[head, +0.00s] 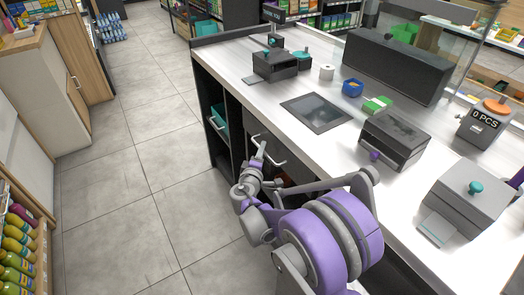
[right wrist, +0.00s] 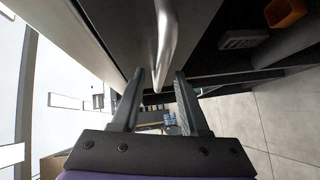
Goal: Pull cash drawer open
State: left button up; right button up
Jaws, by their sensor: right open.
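The cash drawer (head: 256,132) is a dark front under the white counter, with a silver bar handle (head: 279,161). It looks closed, though my arm hides part of it. My right gripper (head: 258,158) is at the handle, with its fingers apart. In the right wrist view the curved handle (right wrist: 164,45) comes down between the two open fingertips (right wrist: 160,75), with the drawer front (right wrist: 115,30) beside it. I cannot tell whether either finger touches the handle. My left gripper is out of view.
The white counter (head: 238,62) carries a dark inset panel (head: 316,113), a grey box with a purple knob (head: 395,140) and a blue container (head: 352,88). Open shelving with a teal bin (head: 219,118) is left of the drawer. The tiled floor (head: 130,150) in front is clear.

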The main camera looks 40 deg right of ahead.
jog(key=shift+x, duration=0.85)
grip_shut()
dwell(0.8)
